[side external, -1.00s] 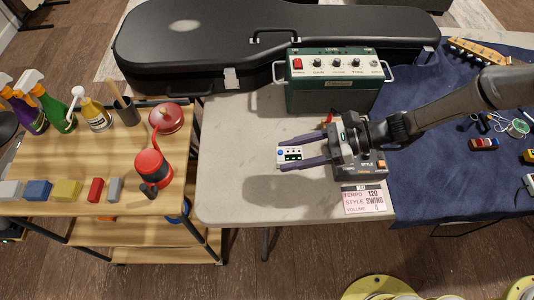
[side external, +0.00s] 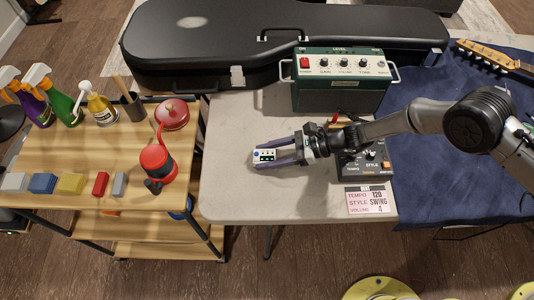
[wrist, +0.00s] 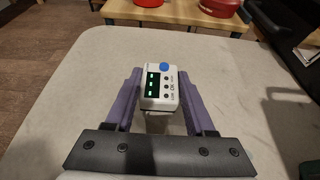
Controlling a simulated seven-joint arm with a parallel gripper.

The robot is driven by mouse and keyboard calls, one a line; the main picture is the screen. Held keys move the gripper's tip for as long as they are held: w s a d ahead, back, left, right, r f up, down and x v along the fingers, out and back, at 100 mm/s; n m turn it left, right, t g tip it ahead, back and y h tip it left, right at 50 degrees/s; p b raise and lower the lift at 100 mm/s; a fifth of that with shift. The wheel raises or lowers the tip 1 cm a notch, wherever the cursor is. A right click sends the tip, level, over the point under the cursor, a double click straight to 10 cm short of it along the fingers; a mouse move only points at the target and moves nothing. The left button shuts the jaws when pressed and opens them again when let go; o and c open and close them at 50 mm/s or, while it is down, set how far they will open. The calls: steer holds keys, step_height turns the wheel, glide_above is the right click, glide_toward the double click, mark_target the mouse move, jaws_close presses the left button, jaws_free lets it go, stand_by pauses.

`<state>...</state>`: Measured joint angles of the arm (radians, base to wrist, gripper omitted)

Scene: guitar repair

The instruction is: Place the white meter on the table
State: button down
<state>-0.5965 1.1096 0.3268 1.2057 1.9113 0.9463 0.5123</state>
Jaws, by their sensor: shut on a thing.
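The white meter (side external: 264,156) is a small white box with a dark display, green lit marks and a blue round button. It sits between the purple fingers of my gripper (side external: 266,157), which is shut on it. In the wrist view the meter (wrist: 161,86) stands between the two fingertips of my gripper (wrist: 158,92), its face toward the camera. The grey-white table (side external: 232,195) is below it, and bare table lies around the meter. I cannot tell whether the meter's underside touches the table.
A green amplifier (side external: 340,82) stands at the back right of the table, with a black guitar case (side external: 200,45) behind. A dark pedal box (side external: 362,160) and a pink-white card (side external: 370,199) lie to the right. A wooden cart (side external: 75,150) stands left. The table's left part is clear.

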steer(key=shift+f, duration=0.1)
steer(key=shift+c, duration=1.2)
jaws_free()
steer(key=shift+f, duration=0.1)
steer(key=shift+r, duration=0.2)
steer(key=v, duration=1.2)
steer(key=shift+f, duration=0.1)
